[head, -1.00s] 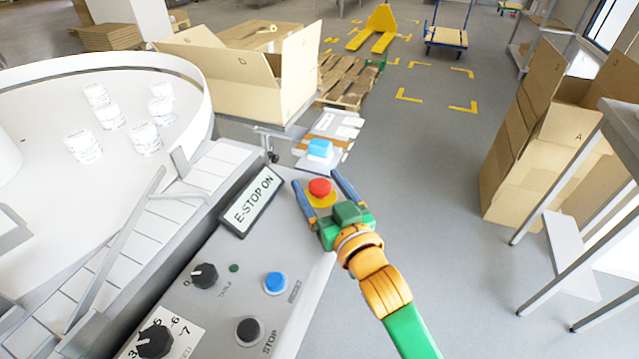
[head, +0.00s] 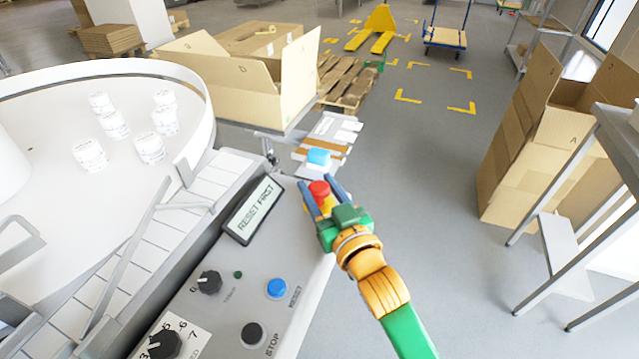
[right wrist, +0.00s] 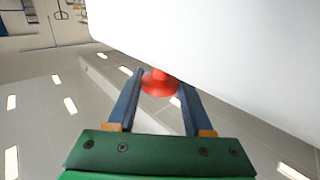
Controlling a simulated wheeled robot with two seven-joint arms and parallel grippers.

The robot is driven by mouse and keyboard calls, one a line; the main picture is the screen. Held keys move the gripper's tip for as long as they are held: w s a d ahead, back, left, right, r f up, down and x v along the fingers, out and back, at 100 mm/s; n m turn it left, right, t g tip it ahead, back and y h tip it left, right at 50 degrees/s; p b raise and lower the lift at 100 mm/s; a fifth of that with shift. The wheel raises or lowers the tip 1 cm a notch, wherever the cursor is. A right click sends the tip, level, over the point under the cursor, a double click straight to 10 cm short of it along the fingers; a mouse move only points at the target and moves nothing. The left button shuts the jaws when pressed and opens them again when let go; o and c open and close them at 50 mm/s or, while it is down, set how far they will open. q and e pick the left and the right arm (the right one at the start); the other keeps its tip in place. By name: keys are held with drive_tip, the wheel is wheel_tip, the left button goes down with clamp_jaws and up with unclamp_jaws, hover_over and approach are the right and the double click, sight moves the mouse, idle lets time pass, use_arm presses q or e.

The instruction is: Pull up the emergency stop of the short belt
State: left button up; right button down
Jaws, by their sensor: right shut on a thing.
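The red emergency stop button (head: 319,188) stands at the far right corner of the grey control panel (head: 262,316), on a yellow base. My right gripper (head: 322,187) is shut on it, a finger on each side. In the right wrist view the red button (right wrist: 158,83) shows between the two blue fingers (right wrist: 157,88). The panel's display (head: 253,209) reads "RESET FIRST". My left gripper is not in view.
The panel also has a blue reset button (head: 277,288), a black stop button (head: 253,334) and black knobs (head: 209,283). A white round table (head: 60,105) with several white jars lies left. An open cardboard box (head: 250,90) stands behind.

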sight(323, 194)
drive_tip(key=shift+r, duration=0.2)
drive_tip(key=c, duration=0.6)
unclamp_jaws()
drive_tip(key=o, duration=0.3)
drive_tip(key=v, duration=0.7)
drive_tip(key=shift+f+b, duration=0.1)
drive_tip(key=shift+b, duration=0.3)
